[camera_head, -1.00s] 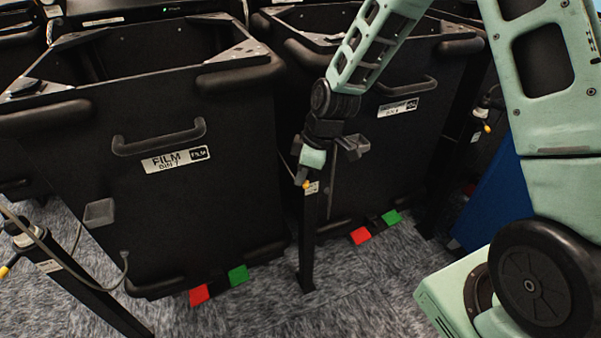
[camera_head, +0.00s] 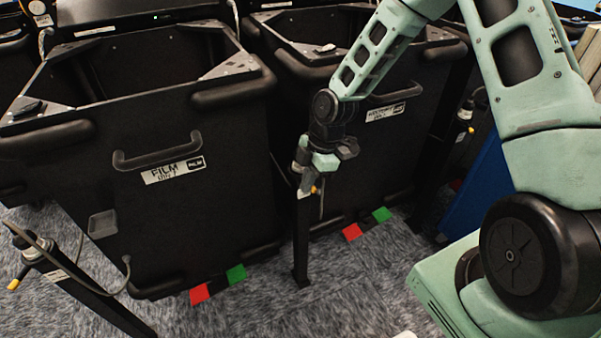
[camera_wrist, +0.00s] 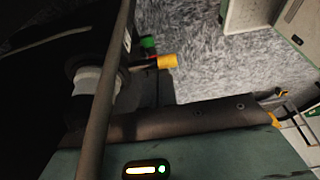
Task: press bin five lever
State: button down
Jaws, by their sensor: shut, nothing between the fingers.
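A dark post (camera_head: 301,240) stands on the floor between two black bins. A small lever with a yellow tip (camera_head: 314,189) shows at its top; the yellow tip (camera_wrist: 167,61) also shows in the wrist view, beyond a dark diagonal bar. My gripper (camera_head: 318,178) is shut and empty, close above and beside the post top. It hides part of the lever, and I cannot tell whether they touch. The left bin (camera_head: 190,225) has a FILM label; its number is hard to read. The right bin's label (camera_head: 385,113) is too small to read, so I cannot tell which lever is bin five's.
Another post with a yellow-tipped lever (camera_head: 14,284) stands at the lower left, with a cable. A further yellow-tipped lever (camera_head: 471,130) is at the right. Red (camera_head: 199,293) and green (camera_head: 236,273) pedals sit at the bin bases. Grey carpet in front is mostly clear.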

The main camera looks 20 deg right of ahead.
jog(key=d+n+p, duration=0.1)
jog(key=n+p, duration=0.1)
jog(key=d+n+g+p, duration=0.1)
jog(key=d+n+p, duration=0.1)
jog(key=p, duration=0.1)
jog(key=shift+w+d+n+g, duration=0.2)
jog(key=shift+n+g, duration=0.1)
jog(key=shift+n, duration=0.1)
jog(key=shift+d, duration=0.15)
dwell(0.5)
